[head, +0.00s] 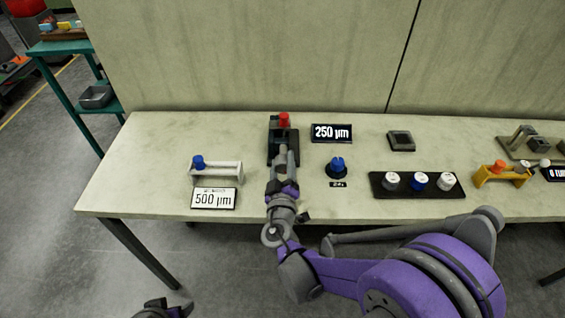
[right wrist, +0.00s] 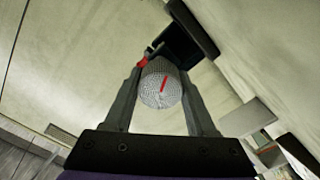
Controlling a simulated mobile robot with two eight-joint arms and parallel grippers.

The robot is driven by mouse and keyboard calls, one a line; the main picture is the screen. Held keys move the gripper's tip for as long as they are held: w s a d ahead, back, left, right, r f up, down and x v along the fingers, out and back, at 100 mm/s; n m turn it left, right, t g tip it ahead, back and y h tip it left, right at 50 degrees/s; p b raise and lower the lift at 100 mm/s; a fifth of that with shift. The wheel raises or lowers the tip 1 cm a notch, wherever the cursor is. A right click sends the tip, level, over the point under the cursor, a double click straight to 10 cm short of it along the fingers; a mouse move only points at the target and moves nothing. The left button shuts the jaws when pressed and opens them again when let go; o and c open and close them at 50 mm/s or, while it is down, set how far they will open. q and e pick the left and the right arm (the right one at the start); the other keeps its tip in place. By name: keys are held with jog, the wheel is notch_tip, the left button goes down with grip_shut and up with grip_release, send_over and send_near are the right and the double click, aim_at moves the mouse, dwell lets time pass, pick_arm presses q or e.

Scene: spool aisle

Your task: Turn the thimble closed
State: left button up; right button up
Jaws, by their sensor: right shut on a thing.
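The thimble (right wrist: 160,85) is a grey knurled cylinder with a red line on its end, seen end-on in the right wrist view. My right gripper (right wrist: 161,78) is shut on it, one finger on each side. In the head view the right gripper (head: 285,162) reaches the dark fixture (head: 275,128) with a red knob (head: 284,119) at the back of the table, and mostly hides the thimble. A sign (head: 332,133) reading 250 µm stands right of the fixture. A dark and purple part of my left arm shows at the bottom edge; its jaws cannot be made out.
The pale table (head: 140,170) holds a grey bracket (head: 229,172) with a blue knob, a 500 µm sign (head: 214,198), a blue dial (head: 337,166), a black tray (head: 440,190) with three knobs and a yellow bracket (head: 487,177). A wall stands behind.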

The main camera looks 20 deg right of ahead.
dwell(0.4)
jog(key=o, duration=1.4)
jog(key=v, duration=1.1)
